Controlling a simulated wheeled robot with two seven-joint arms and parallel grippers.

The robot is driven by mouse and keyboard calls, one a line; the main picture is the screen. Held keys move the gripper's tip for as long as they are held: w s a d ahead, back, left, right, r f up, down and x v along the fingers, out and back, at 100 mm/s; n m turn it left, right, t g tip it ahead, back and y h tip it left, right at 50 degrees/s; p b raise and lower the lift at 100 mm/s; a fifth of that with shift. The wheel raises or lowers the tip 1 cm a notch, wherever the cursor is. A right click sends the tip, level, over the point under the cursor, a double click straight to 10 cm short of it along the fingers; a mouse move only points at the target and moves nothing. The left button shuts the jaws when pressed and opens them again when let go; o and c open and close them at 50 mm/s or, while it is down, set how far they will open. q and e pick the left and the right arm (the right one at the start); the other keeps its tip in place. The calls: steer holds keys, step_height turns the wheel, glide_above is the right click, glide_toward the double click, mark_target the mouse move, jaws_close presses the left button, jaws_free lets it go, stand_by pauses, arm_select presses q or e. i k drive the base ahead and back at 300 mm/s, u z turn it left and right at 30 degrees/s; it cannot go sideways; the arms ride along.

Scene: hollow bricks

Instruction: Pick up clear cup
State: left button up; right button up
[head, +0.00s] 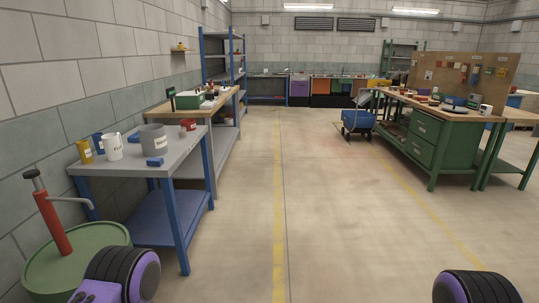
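I cannot make out a clear cup in the head view. On the grey worktable (186,166) at the left stand a white mug with dark lettering (112,149), a yellow cup (84,152) and a blue cup (98,145). A wide grey container (153,139) stands right of them, with a small blue block (155,162) in front. A red container (188,125) is near the back edge. Parts of my two arms, black and purple, show at the bottom edge. Neither gripper is in view.
A green drum (95,268) with a red pump (52,222) stands at the lower left, beside the worktable. A wooden-topped bench (232,92) stands behind it. Green workbenches (440,150) and a blue cart (358,122) are at the right. The middle floor (310,190) is clear.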

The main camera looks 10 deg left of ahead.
mark_target(182, 130)
steer(key=i, duration=6.2)
steer(key=u, duration=2.55)
